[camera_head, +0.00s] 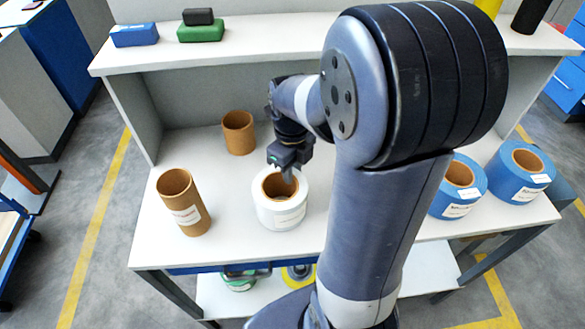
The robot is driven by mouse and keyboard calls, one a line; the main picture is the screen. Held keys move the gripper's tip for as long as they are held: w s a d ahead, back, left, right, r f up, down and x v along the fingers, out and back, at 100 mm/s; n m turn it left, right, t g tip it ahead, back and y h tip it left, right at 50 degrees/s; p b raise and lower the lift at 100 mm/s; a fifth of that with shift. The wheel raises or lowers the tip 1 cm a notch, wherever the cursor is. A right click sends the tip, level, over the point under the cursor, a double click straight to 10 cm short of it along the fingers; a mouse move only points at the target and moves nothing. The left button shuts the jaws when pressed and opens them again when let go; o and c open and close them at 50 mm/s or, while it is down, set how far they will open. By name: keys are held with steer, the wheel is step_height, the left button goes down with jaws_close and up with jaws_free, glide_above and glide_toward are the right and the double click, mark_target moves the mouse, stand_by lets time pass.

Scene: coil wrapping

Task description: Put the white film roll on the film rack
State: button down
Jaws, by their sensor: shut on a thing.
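The white film roll (283,215) stands upright on the white bench top, near its front edge, with its brown core opening facing up. My gripper (287,176) is directly above it, with its fingers down at the roll's core. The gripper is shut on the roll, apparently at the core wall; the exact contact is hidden. My arm rises in front and covers the middle right of the bench. I cannot pick out which part of the scene is the film rack.
A tall brown tube (183,203) stands left of the roll, and a short brown core (239,133) behind it. Two blue rolls (519,171) stand at the right. A raised shelf (240,47) runs along the back.

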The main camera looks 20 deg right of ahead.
steer(key=c, duration=1.2)
jaws_free()
steer(key=shift+c, duration=0.2)
step_height(320, 180, up, 12)
